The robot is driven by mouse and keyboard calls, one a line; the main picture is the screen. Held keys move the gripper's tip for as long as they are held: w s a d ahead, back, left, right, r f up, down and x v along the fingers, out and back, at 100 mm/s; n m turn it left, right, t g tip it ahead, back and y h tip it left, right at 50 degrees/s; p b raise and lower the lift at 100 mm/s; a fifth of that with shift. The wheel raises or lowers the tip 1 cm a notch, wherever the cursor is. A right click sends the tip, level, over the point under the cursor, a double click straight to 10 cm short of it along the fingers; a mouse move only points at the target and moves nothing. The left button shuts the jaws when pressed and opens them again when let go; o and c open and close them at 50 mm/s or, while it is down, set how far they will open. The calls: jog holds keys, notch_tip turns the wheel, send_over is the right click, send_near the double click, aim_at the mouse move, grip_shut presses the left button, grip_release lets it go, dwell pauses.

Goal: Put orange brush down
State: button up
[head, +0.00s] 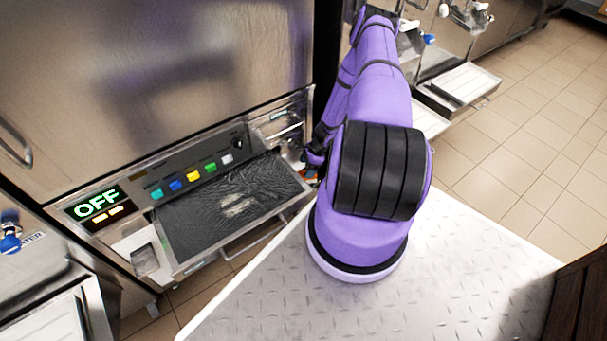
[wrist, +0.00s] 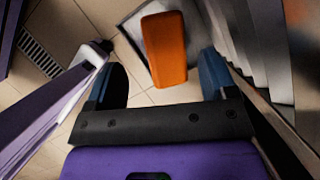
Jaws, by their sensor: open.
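The orange brush (wrist: 165,50) shows in the wrist view as an orange block just beyond the fingers. It lies over a grey tray-like surface (wrist: 133,28) with floor tiles below. My gripper (wrist: 165,80) is open, with one blue finger on each side of the brush's near end, and the fingers look apart from it. My arm hides most of the gripper there.
The freezer's front has a panel with an OFF display (head: 97,204) and coloured buttons (head: 193,175). A dark wet tray (head: 215,225) juts out below. A metal diamond-plate surface (head: 400,300) lies in front. Tiled floor (head: 530,130) is free at right.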

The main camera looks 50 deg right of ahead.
jog(key=shift+v, duration=2.1)
